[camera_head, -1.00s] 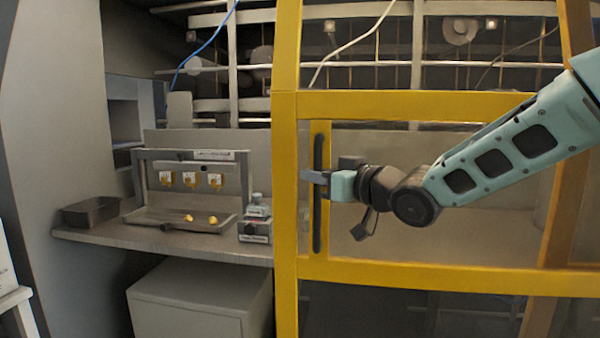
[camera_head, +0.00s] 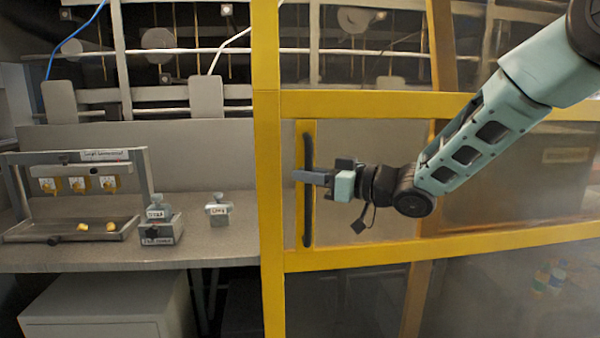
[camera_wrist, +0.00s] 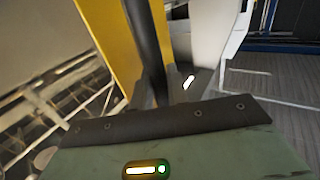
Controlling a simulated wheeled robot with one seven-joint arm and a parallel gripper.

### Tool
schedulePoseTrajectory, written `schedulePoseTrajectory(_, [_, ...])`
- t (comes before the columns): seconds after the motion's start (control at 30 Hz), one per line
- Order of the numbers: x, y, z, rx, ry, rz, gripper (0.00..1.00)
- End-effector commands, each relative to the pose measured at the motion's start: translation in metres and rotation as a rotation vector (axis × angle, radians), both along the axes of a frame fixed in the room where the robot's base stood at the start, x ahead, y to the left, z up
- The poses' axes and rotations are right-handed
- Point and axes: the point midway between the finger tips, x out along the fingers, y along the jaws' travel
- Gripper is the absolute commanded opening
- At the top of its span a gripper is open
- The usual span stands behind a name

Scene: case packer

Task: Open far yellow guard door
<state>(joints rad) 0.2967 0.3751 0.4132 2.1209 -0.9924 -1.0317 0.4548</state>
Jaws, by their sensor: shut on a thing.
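The yellow guard door (camera_head: 268,200) has a yellow frame with see-through panels and spans the middle and right of the head view. A dark vertical bar handle (camera_head: 308,215) is mounted on a yellow upright near the door's left edge. My gripper (camera_head: 312,177) is at the handle's middle, reaching in from the right, with its jaws closed around the bar. In the wrist view the dark handle (camera_wrist: 145,45) runs down in front of the yellow frame (camera_wrist: 105,35) to my gripper.
Left of the door, a grey worktop (camera_head: 200,250) holds a tray (camera_head: 70,228) with yellow pieces and small grey blocks (camera_head: 218,208). A grey cabinet (camera_head: 105,305) stands below. Open floor (camera_wrist: 270,95) shows in the wrist view.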

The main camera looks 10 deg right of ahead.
Motion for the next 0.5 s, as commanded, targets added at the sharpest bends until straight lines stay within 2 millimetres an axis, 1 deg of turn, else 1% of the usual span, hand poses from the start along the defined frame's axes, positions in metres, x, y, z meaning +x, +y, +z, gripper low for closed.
schedulePoseTrajectory(0.23, [0.0004,-0.0008,-0.0001,0.001,-0.001,-0.002,0.00])
schedulePoseTrajectory(0.27, [0.0004,-0.0008,0.0000,0.001,-0.001,-0.002,0.19])
schedulePoseTrajectory(0.3, [0.0004,-0.0007,0.0000,0.001,-0.001,-0.002,0.30])
schedulePoseTrajectory(0.33, [0.0004,-0.0007,0.0000,0.001,-0.001,-0.002,0.34])
schedulePoseTrajectory(0.5, [0.0004,-0.0004,0.0001,0.001,-0.001,-0.001,0.34])
